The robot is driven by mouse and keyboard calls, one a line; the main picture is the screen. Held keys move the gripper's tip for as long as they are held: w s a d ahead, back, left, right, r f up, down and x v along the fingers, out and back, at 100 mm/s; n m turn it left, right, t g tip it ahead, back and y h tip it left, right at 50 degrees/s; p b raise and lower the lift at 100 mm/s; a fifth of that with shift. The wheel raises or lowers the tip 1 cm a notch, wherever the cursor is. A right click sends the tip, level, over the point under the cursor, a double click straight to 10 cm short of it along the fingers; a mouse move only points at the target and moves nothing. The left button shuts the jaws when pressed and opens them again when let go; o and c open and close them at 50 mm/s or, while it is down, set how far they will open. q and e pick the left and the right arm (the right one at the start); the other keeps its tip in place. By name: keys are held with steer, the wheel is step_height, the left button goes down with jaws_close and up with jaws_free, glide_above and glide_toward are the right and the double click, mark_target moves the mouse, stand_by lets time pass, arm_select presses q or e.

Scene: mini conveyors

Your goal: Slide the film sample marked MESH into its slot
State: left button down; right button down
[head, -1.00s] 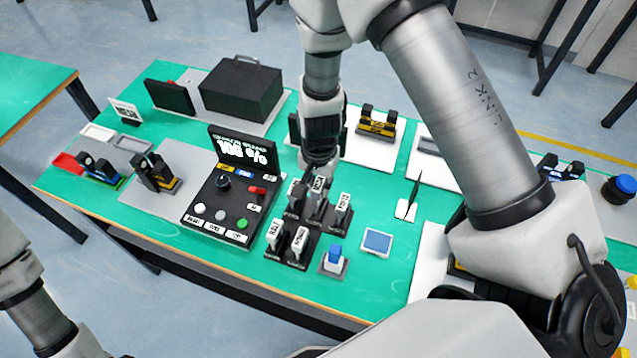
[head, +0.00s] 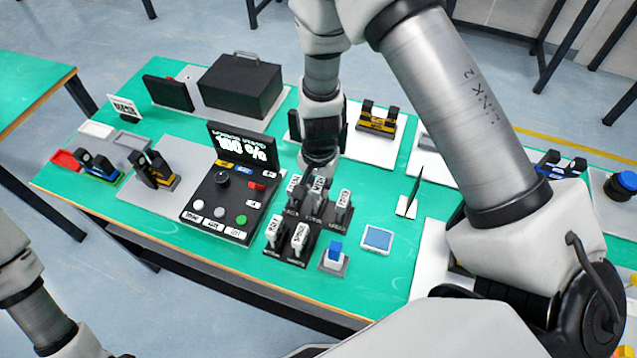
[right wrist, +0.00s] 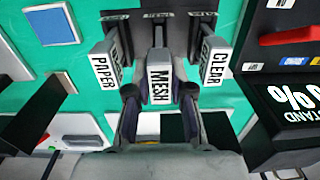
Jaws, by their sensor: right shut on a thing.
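The film sample marked MESH (right wrist: 159,84) has a white label and stands between the fingers of my right gripper (right wrist: 160,110) in the right wrist view. The gripper is shut on it. In the head view my right gripper (head: 319,168) points down at the middle sample (head: 318,192) of the back row in the black rack (head: 283,251). The samples marked PAPER (right wrist: 106,68) and CLEAR (right wrist: 214,66) stand on either side of MESH. I cannot tell whether MESH is seated or slightly raised.
Two more white-labelled samples (head: 299,237) stand in the front row. A control box (head: 222,205) with a screen is left of the rack. A blue-topped block (head: 334,252) and a blue square pad (head: 377,239) are to its right. Green table is bare in front.

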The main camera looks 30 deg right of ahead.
steer(key=shift+f+b, duration=0.8)
steer(key=shift+f, duration=0.25)
steer(key=shift+f, duration=0.1)
steer(key=c, duration=0.9)
jaws_free()
steer(key=shift+c, duration=0.2)
step_height(320, 180, up, 12)
steer(key=shift+r, duration=0.1)
